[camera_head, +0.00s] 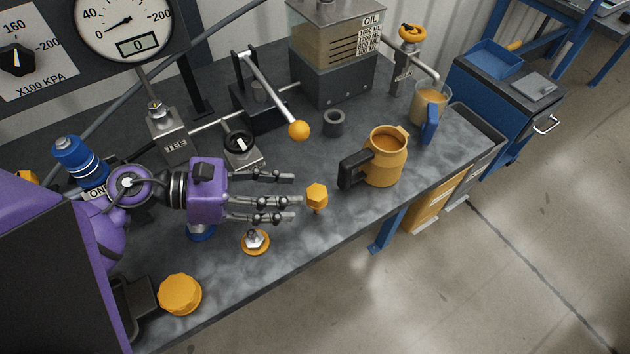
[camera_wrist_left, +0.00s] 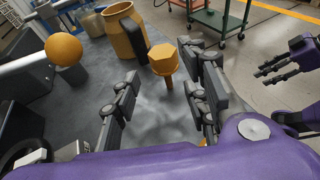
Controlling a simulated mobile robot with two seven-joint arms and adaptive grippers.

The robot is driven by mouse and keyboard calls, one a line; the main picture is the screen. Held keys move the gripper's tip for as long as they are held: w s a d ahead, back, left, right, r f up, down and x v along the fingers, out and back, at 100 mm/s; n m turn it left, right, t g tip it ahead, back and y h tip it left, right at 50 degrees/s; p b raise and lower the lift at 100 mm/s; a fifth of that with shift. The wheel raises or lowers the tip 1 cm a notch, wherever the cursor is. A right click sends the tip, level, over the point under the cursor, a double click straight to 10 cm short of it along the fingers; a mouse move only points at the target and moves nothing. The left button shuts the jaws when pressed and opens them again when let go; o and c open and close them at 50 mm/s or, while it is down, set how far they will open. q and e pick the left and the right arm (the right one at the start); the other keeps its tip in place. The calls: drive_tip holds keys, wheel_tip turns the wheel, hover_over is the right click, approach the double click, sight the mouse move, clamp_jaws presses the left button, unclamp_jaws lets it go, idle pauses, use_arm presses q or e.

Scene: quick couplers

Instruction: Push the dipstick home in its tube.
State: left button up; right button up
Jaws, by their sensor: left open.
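The dipstick (camera_head: 317,194) has a yellow hexagonal head and a short stem below it. It stands near the front edge of the bench, and its head and stem also show in the left wrist view (camera_wrist_left: 164,61). I cannot make out its tube or how deep the stem sits. My left gripper (camera_head: 293,197) is open and empty, its fingers pointing at the dipstick from the left, with the head just beyond the fingertips. My right gripper (camera_wrist_left: 268,72) shows only in the left wrist view, at the right, away from the dipstick; its fingers look spread and empty.
A yellow jug (camera_head: 388,160) with a black handle stands right of the dipstick. An orange-knobbed lever (camera_head: 299,130) rises behind. A yellow flanged fitting (camera_head: 256,241) and a yellow cap (camera_head: 180,294) lie in front of my left arm. A grey ring (camera_head: 333,123) sits farther back.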

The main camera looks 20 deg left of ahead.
sight(316, 189)
use_arm(q)
drive_tip(key=p+x, duration=0.1)
drive_tip(key=x, duration=0.5)
drive_tip(key=shift+w+d+p, duration=0.2)
drive_tip(key=shift+d+p, duration=0.05)
drive_tip(key=shift+p, duration=0.15)
drive_tip(key=shift+w+d+f, duration=0.1)
drive_tip(key=shift+d+f, duration=0.05)
drive_tip(key=shift+f, duration=0.15)
drive_tip(key=c, duration=1)
clamp_jaws()
drive_tip(key=shift+r, duration=0.4)
wheel_tip(316, 189, up, 2)
drive_tip(key=shift+r, duration=0.1)
drive_tip(key=w+d+r, duration=0.6)
drive_tip(key=d+r, duration=0.4)
drive_tip(key=d, duration=0.2)
drive_tip(key=shift+w, duration=0.4)
use_arm(e)
drive_tip(key=shift+w+d+r, duration=0.1)
drive_tip(key=shift+w+r, duration=0.1)
drive_tip(key=shift+r, duration=0.5)
drive_tip(key=shift+w+r, duration=0.2)
drive_tip(key=shift+r, duration=0.45)
use_arm(q)
drive_tip(key=shift+d, duration=0.1)
